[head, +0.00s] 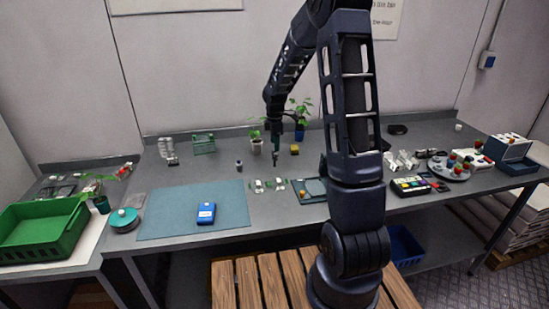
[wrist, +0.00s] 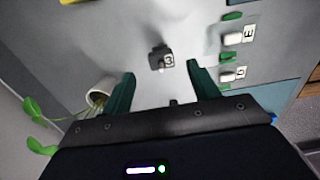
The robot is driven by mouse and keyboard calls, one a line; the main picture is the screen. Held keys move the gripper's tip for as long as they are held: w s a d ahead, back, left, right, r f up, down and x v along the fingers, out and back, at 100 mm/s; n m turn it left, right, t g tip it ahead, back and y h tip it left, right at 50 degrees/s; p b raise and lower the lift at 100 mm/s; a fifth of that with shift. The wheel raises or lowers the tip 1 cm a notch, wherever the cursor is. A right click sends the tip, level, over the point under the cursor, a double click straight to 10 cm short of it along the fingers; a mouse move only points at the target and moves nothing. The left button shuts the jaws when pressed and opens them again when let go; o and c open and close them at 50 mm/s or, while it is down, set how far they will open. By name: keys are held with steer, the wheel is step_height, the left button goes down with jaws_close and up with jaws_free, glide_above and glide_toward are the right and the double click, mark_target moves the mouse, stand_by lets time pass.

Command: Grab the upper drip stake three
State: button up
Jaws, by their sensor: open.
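My gripper (head: 276,156) points down over the grey bench in the head view. In the wrist view its two green fingers (wrist: 160,73) are apart, with nothing held between them. A small dark piece (wrist: 156,57) with a white tag (wrist: 168,61) lies just beyond the fingertips, between their lines. The mark on the tag looks like a 3 but is too small to read surely; I take this piece for drip stake three. I cannot pick it out in the head view, where the gripper covers that spot.
A potted seedling (head: 256,145) stands close left of my gripper; its white pot (wrist: 101,92) is beside the left finger. A yellow block (head: 294,149) is to the right. Green-and-white pieces (wrist: 230,57) tagged E and D lie nearby. A small dark item (head: 239,164) stands farther left.

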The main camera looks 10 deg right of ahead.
mark_target(274, 152)
steer(key=shift+s+a+f, duration=0.1)
steer(key=shift+a+f, duration=0.05)
steer(key=shift+f, duration=4.2)
steer(key=c, duration=1)
